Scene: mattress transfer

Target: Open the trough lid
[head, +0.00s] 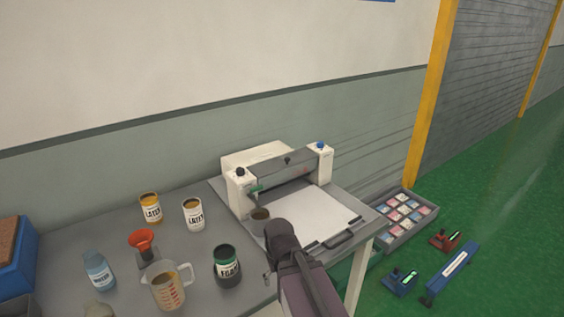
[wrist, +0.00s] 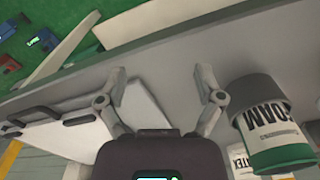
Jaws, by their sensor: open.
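A white machine (head: 238,190) stands on the table against the wall. A long grey cover with a small dark knob (head: 288,161) spans its two end blocks and looks closed; I cannot tell for certain that it is the trough lid. A flat white panel (head: 312,214) with a black handle (head: 341,239) lies in front of it. The panel also shows at the left in the wrist view (wrist: 70,135). My gripper (wrist: 160,80) has its fingers spread wide with nothing between them, over the grey table near the panel.
A dark-and-green FOAM can (head: 227,266) stands left of my arm, close beside my gripper in the wrist view (wrist: 262,115). Two LATEX cans (head: 193,213), a measuring jug (head: 168,287) and a bottle (head: 99,272) stand further left.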

